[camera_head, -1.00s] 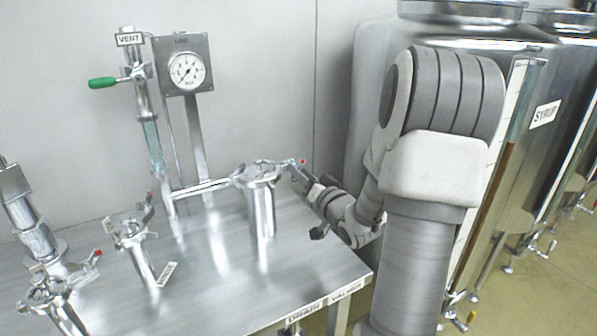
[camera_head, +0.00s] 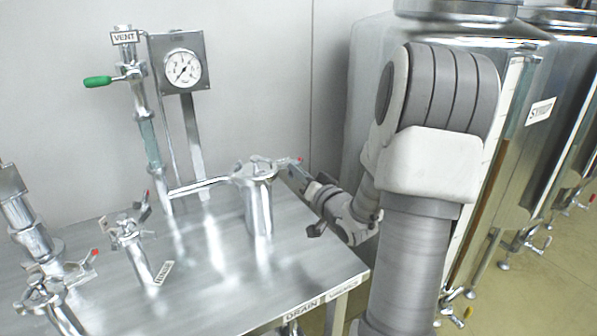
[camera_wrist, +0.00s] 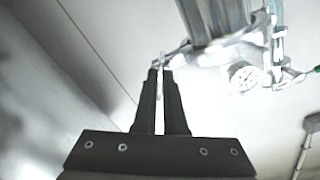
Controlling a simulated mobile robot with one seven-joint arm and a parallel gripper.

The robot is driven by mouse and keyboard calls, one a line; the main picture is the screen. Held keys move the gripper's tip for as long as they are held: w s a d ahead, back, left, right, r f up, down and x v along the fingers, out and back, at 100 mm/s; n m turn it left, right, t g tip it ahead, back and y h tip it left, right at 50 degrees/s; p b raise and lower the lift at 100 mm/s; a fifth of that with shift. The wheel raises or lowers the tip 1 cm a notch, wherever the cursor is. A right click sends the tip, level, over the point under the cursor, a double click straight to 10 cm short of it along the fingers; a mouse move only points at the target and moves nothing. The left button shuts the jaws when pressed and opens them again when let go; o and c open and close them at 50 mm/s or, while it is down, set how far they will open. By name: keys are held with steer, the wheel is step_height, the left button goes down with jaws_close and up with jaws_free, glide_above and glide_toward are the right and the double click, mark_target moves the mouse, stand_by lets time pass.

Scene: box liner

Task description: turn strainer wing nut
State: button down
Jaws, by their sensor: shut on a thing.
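The strainer (camera_head: 258,208) is an upright steel cylinder on the right part of the steel bench. At its lid is a clamp with a red-tipped wing nut (camera_head: 299,160) pointing right. My gripper (camera_head: 287,169) reaches in from the right at the clamp's height. In the wrist view the strainer (camera_wrist: 213,18) is at the top. My gripper's two dark fingers (camera_wrist: 160,72) are nearly together, with a narrow gap, at a small metal part beside the strainer. The fingers hide most of what they grip.
Two similar clamped fittings, one in the middle (camera_head: 140,258) and one at lower left (camera_head: 50,292), stand on the bench (camera_head: 215,295). A pressure gauge (camera_head: 182,69) and a green-handled vent valve (camera_head: 98,81) are behind. Large tanks (camera_head: 535,150) stand at right.

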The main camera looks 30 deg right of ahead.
steer(key=m+p, duration=0.7)
steer(key=m, duration=0.4)
stand_by(0.3)
stand_by(0.3)
steer(key=c, duration=1)
jaws_free()
